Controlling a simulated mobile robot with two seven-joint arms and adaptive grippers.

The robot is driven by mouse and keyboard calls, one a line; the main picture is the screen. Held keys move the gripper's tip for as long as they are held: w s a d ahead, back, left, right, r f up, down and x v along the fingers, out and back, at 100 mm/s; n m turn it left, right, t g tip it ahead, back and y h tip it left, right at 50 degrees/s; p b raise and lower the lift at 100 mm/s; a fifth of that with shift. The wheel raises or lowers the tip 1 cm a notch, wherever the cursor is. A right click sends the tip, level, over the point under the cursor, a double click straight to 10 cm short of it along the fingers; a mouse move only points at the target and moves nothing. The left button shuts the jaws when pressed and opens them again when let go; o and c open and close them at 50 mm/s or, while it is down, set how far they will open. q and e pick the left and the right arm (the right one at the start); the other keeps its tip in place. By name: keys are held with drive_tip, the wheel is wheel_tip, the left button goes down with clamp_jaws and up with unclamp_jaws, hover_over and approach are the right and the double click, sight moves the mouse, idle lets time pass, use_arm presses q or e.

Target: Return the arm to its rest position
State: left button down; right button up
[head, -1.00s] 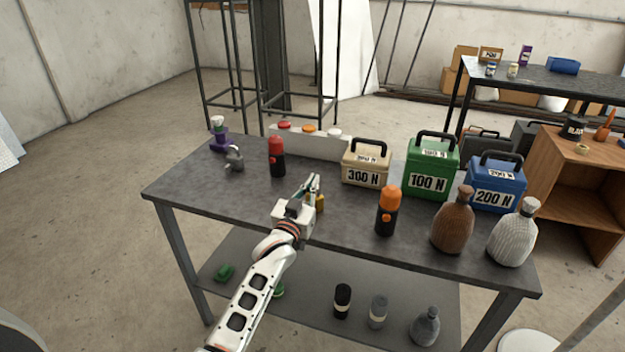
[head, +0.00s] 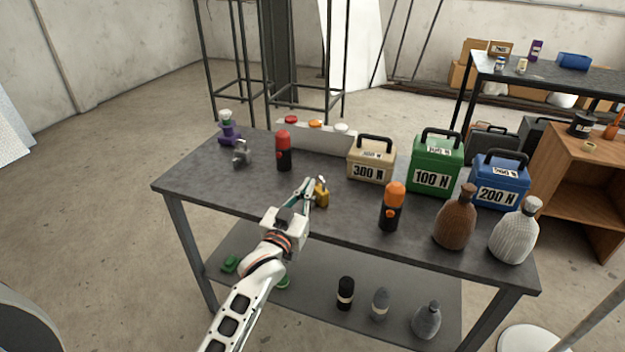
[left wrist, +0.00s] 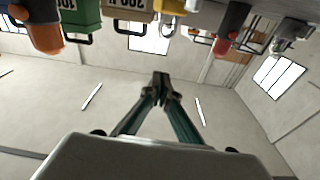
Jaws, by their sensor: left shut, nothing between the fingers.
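My left gripper (head: 305,188) is over the front part of the dark table (head: 225,188) in the head view. It is shut and empty; its closed fingertips also show in the left wrist view (left wrist: 161,80). A small yellow padlock-like object (head: 322,194) stands just right of the fingers, apart from them as far as I can tell. My left arm reaches in from the bottom of the head view. My right gripper is not in view.
A red-topped bottle (head: 283,152) stands behind the gripper, an orange-topped bottle (head: 391,208) to its right. The beige 300 N (head: 371,160), green 100 N (head: 436,165) and blue 200 N (head: 499,182) boxes line the back right. Floor left of the table is clear.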

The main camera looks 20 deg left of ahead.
use_arm(q)
drive_tip(key=shift+s, duration=0.35)
drive_tip(key=shift+f, duration=0.1)
